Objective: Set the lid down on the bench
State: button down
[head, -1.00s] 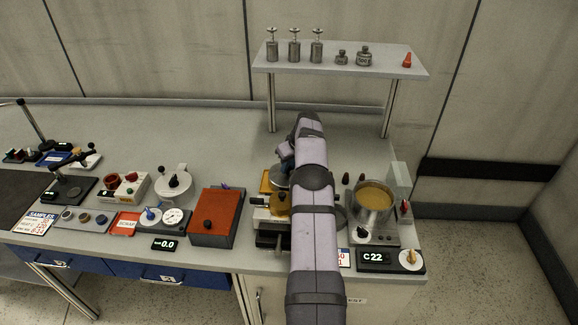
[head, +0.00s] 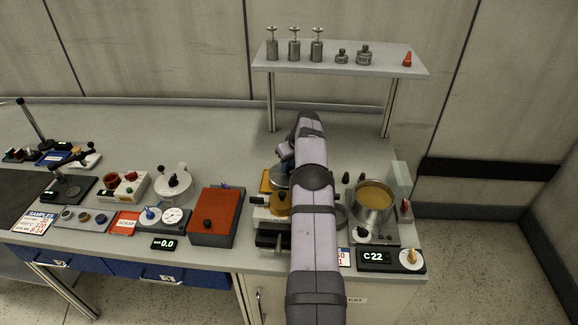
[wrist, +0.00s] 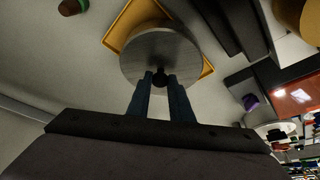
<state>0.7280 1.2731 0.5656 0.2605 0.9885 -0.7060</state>
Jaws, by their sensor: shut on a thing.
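The lid is a round grey disc with a black knob. In the wrist view the lid (wrist: 158,50) is just beyond my fingertips, over a yellow square tray (wrist: 124,22). My gripper (wrist: 160,82) is shut on the lid's knob. In the head view the lid (head: 279,182) is partly hidden by my arm, and the yellow tray (head: 265,183) shows at its left edge. I cannot tell whether the lid touches the tray or hovers just over it. The bench (head: 225,140) is grey.
An open steel pot (head: 371,213) of yellow-brown liquid stands to the right of my arm. A brass-coloured vessel (head: 279,206) is close in front of the lid. A red-topped box (head: 214,208) is to the left. A shelf (head: 340,60) with weights stands behind.

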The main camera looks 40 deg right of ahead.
dwell(0.3)
jog(key=shift+c, duration=1.5)
grip_release()
jog(key=shift+r+p, duration=2.6)
jog(key=shift+r, duration=1.45)
